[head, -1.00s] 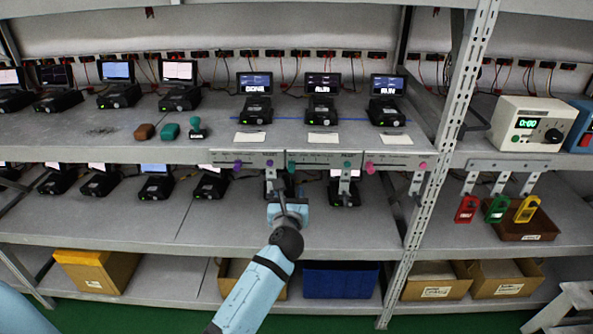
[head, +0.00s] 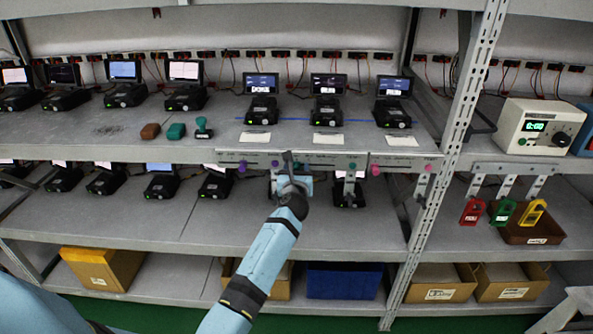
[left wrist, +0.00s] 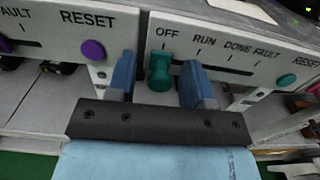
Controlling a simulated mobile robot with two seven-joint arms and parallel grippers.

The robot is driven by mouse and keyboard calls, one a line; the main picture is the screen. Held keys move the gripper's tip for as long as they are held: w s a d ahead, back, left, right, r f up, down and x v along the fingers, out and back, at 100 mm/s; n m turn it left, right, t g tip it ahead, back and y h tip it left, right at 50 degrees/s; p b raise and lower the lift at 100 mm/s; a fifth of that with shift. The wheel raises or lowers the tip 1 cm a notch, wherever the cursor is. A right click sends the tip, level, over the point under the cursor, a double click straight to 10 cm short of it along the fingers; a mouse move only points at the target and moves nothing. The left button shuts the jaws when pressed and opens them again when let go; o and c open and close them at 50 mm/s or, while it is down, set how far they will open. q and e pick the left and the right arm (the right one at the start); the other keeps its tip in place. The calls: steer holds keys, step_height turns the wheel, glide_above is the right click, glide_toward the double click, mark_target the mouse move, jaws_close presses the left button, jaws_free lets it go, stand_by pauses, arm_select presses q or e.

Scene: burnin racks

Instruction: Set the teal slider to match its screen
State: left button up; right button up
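The teal slider (left wrist: 160,70) stands at the OFF mark of its panel (left wrist: 223,50), whose marks read OFF, RUN, DONE, FAULT. My left gripper (left wrist: 158,80) is open, with one finger on each side of the slider and small gaps visible. In the head view my left gripper (head: 290,160) is at the shelf-edge panel and hides the slider. The middle screen (head: 328,84) stands above the teal panel; its white word is too small to read surely now. A teal button (left wrist: 286,80) sits at the panel's right. My right gripper is not in view.
A purple-button panel (head: 240,157) adjoins on the left, a pink-knob panel (head: 400,161) on the right. Brackets (head: 350,185) hang below the panels. Red, green and yellow tags (head: 503,212) hang further right. Blank white cards (head: 328,139) lie on the shelf above.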

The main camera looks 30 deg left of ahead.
arm_select(q)
jaws_close()
steer(key=shift+w+d, duration=0.5)
steer(key=shift+d, duration=0.3)
steer(key=shift+w+d, duration=0.45)
steer(key=shift+d, duration=0.3)
steer(key=shift+o, duration=0.2)
jaws_free()
steer(key=shift+a, duration=0.1)
steer(key=shift+s, duration=0.15)
steer(key=v, duration=1.3)
steer(key=shift+s+b, duration=0.3)
steer(key=shift+b, duration=0.1)
